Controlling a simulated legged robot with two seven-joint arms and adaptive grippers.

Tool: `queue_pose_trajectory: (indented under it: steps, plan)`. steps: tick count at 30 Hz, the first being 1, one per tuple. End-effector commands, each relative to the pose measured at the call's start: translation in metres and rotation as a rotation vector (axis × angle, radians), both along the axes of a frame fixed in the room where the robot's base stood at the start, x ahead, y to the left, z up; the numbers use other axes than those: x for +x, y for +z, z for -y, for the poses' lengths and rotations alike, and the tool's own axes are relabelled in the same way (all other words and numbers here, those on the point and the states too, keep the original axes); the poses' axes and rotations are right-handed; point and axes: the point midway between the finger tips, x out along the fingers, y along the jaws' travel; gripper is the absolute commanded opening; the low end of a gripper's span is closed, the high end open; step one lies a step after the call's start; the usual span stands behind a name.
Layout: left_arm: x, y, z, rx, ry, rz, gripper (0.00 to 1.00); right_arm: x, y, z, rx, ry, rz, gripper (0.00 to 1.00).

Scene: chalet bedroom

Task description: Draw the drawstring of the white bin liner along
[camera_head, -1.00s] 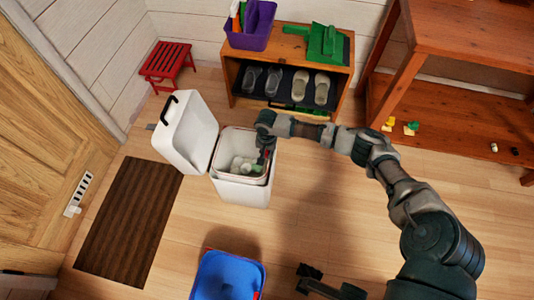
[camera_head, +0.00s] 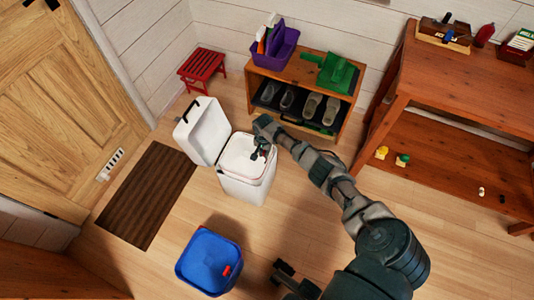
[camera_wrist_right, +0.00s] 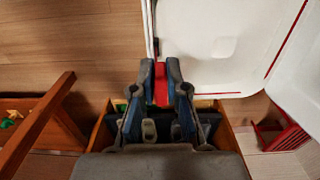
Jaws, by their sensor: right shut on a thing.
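The white bin (camera_head: 243,188) stands on the floor with its hinged lid (camera_head: 200,132) open to the left. The white liner (camera_head: 238,158) shows in the bin's mouth and hides what is inside. My right gripper (camera_head: 260,152) is over the mouth's right side. In the right wrist view my right gripper (camera_wrist_right: 161,80) is shut on the red drawstring (camera_wrist_right: 161,88). Red line also runs along the white edge there. A dark part that looks like my left gripper (camera_head: 284,270) is at the bottom, away from the bin; its jaws are unclear.
A wooden shoe rack (camera_head: 297,75) with a purple caddy (camera_head: 276,46) stands behind the bin. A red stool (camera_head: 202,67) and brown mat (camera_head: 147,195) are at left. A blue bin (camera_head: 208,258) stands in front; a wooden table (camera_head: 465,90) is at right.

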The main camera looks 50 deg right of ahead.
Motion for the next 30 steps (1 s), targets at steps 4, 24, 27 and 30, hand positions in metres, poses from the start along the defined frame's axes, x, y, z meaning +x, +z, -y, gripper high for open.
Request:
queue_pose_trajectory:
  steps: [4, 24, 27, 30]
  plan:
    - [0.001, -0.001, 0.000, 0.001, 0.000, -0.002, 0.39, 0.000, -0.001, 0.000, 0.000, 0.000, 0.001, 0.00]
    - [0.000, 0.000, 0.000, 0.000, 0.000, 0.001, 0.39, 0.001, 0.036, 0.001, -0.001, 0.001, 0.006, 0.40]
    - [0.000, 0.000, 0.000, 0.000, 0.000, 0.001, 0.39, 0.001, 0.059, 0.001, -0.001, 0.001, 0.004, 0.40]
    - [0.000, 0.000, 0.000, 0.000, 0.000, 0.001, 0.39, 0.002, 0.081, 0.001, 0.000, 0.000, 0.003, 0.40]
